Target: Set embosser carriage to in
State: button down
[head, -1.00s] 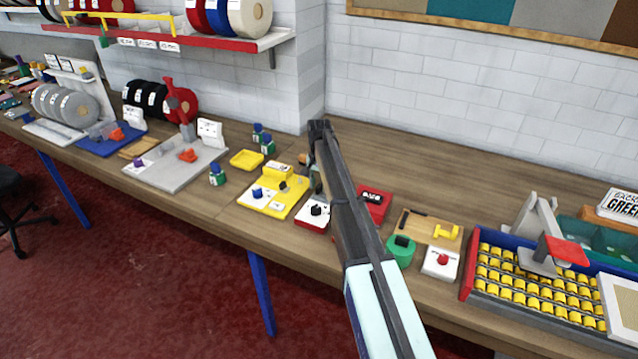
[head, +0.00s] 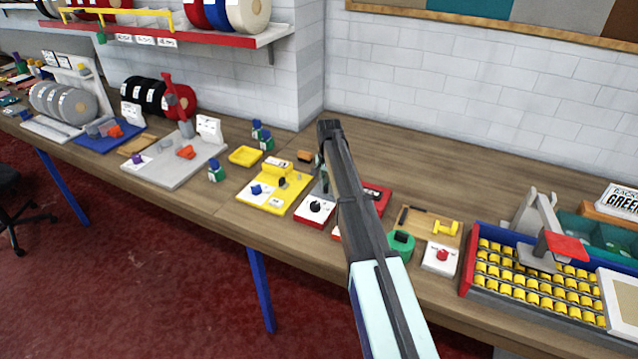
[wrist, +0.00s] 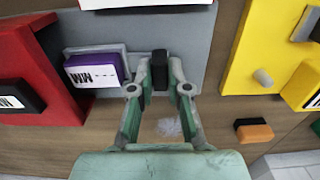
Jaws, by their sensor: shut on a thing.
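My gripper (wrist: 160,85) is shut on a small upright black handle (wrist: 160,68) at the edge of a grey plate (wrist: 190,45) in the wrist view. A purple block with a white label (wrist: 92,70) sits on a pale piece on that plate, beside the handle. I take this grey unit to be the embosser, but no readable name shows. My arm hides much of the unit there, and the handle cannot be made out.
A yellow unit (head: 275,190) stands close on one side and a red unit (head: 378,197) on the other. A small orange-and-black block (wrist: 254,130) lies on the wooden bench near my gripper. The bench behind, towards the white wall, is clear.

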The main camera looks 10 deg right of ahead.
jog(key=s+d, duration=0.2)
jog(key=shift+s+d, duration=0.1)
jog(key=shift+d, duration=0.25)
jog(key=c, duration=1.1)
grip_release()
notch_tip(320, 180, up, 12)
jog(key=shift+r, duration=0.1)
